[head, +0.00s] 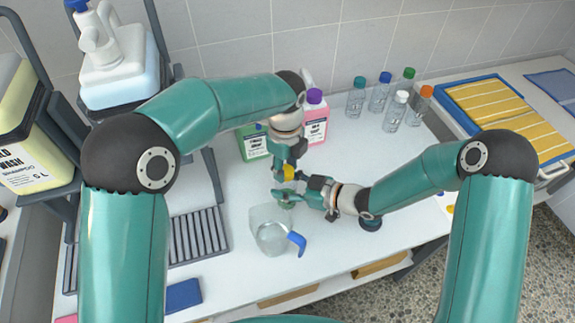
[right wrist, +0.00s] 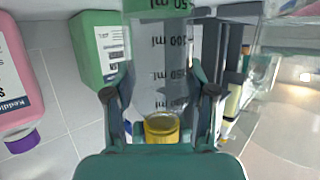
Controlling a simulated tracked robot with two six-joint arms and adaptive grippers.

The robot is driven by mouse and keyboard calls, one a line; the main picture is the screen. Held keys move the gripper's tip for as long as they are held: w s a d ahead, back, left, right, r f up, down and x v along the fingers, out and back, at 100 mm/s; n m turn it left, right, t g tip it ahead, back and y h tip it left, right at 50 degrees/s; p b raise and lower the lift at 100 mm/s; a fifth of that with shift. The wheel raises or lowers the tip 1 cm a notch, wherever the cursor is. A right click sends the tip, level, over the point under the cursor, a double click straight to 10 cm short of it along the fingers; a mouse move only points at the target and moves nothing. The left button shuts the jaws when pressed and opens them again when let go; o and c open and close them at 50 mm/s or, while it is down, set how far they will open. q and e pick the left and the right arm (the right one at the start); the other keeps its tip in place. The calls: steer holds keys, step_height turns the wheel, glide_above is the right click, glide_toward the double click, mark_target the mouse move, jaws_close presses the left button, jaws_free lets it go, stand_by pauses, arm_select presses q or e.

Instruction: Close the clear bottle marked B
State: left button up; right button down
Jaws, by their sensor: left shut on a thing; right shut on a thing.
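The clear bottle (right wrist: 165,75) is between the fingers of my right gripper (right wrist: 160,95), with dark millilitre marks on its wall. The right wrist picture is upside down, so the bottle's top points to the bottom there. A yellow cap (right wrist: 161,127) is at the bottle's mouth; I cannot tell whether it is seated. In the head view my left gripper (head: 288,167) points down, shut on the yellow cap (head: 289,173). My right gripper (head: 284,196) is just below it, shut on the bottle. The bottle is mostly hidden in the head view, and no B mark shows.
A clear jug with a blue handle (head: 269,232) stands in front of the grippers. Green (head: 252,146) and pink (head: 315,122) containers stand behind. Several capped clear bottles (head: 356,98) are at back right, beside a blue-edged tray (head: 462,92). A dark ribbed rack (head: 198,234) lies left.

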arm_select(q)
steer(key=m, duration=0.4)
steer(key=shift+w+d+m, duration=0.1)
steer(key=shift+m, duration=0.2)
arm_select(e)
steer(key=shift+s+a, duration=0.1)
steer(key=shift+s, duration=0.1)
arm_select(q)
steer(key=m, duration=0.3)
steer(key=o, duration=0.7)
steer(key=shift+o, duration=0.2)
arm_select(e)
steer(key=shift+w, duration=0.1)
arm_select(q)
step_height(320, 180, up, 12)
arm_select(e)
steer(key=shift+c, duration=1.4)
jaws_free()
